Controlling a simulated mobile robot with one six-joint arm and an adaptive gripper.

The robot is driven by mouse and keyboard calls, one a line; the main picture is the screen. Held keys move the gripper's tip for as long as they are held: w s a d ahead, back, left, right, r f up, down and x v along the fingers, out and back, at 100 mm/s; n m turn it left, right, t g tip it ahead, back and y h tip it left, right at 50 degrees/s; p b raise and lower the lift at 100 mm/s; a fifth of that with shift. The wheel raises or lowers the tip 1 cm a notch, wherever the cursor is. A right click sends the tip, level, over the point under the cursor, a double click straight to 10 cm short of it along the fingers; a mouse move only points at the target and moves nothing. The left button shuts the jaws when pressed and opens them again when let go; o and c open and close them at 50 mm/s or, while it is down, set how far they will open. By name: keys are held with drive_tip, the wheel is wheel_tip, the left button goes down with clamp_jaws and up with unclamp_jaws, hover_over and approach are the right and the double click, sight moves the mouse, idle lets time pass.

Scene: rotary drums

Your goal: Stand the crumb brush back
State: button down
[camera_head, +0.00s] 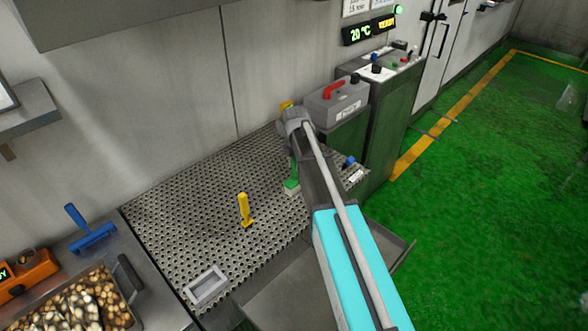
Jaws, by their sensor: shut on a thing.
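The crumb brush (291,186) has a green head and pale bristles. It is upright, bristles down, at or just above the perforated metal table (190,195); I cannot tell whether it touches. My gripper (294,157) points down over the brush and is shut on its handle. My own arm crosses in front and hides most of the fingers and part of the handle.
A yellow tool (245,210) stands on the table left of the brush. A pale rectangular frame (207,286) lies near the front edge. A blue-handled scraper (90,230) and a tray of pieces (125,275) are at left. A grey box with a red handle (338,100) stands behind.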

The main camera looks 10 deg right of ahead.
drive_tip(key=shift+f, duration=0.15)
drive_tip(key=shift+f, duration=0.15)
drive_tip(key=c, duration=0.5)
unclamp_jaws()
drive_tip(key=shift+c, duration=0.2)
drive_tip(key=shift+r, duration=0.2)
wheel_tip(320, 180, up, 12)
drive_tip(key=p, duration=1.2)
drive_tip(key=shift+s, duration=0.15)
